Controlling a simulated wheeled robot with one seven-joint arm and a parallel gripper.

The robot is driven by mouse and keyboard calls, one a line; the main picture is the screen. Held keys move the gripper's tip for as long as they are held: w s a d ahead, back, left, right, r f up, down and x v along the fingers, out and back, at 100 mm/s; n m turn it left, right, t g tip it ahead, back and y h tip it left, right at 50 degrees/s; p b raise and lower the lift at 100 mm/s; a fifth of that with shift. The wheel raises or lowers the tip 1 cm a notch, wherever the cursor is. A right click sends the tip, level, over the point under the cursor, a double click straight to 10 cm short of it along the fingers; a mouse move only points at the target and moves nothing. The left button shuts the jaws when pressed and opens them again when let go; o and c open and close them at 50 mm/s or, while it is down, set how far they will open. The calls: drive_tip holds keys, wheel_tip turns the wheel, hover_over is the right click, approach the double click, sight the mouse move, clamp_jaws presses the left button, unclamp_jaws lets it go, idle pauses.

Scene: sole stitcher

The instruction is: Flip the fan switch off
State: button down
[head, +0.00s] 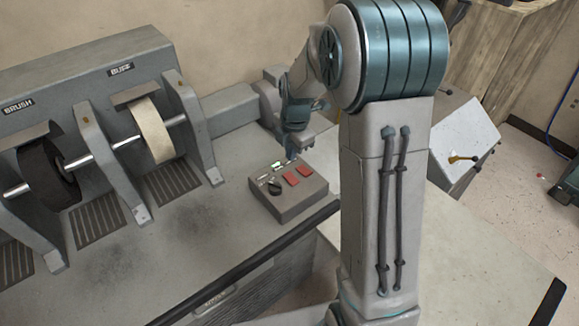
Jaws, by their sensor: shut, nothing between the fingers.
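A grey control box (288,204) sits on the machine's bench, right of the wheels. Its top carries a black rotary knob (274,187), two red switches (297,176) side by side, and small marks or parts along its back-left edge that are too small to read. I cannot tell which one is the fan switch or how it is set. My gripper (291,155) is shut and empty, pointing down just above the back edge of the box. I cannot tell whether its tips touch the box.
A brush wheel (50,178) and a pale buff wheel (152,131) stand on a shaft to the left, between grey brackets. A black rail (247,265) runs along the bench front. Wooden crates (500,45) and a slanted grey box (468,135) stand at right.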

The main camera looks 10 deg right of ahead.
sight(289, 175)
drive_tip(key=f, duration=0.2)
drive_tip(key=f+p, duration=0.1)
drive_tip(key=f, duration=0.2)
drive_tip(key=w+f, duration=0.1)
drive_tip(key=f, duration=0.1)
drive_tip(key=shift+a+f, duration=0.2)
drive_tip(key=shift+f, duration=0.1)
drive_tip(key=shift+d, duration=0.1)
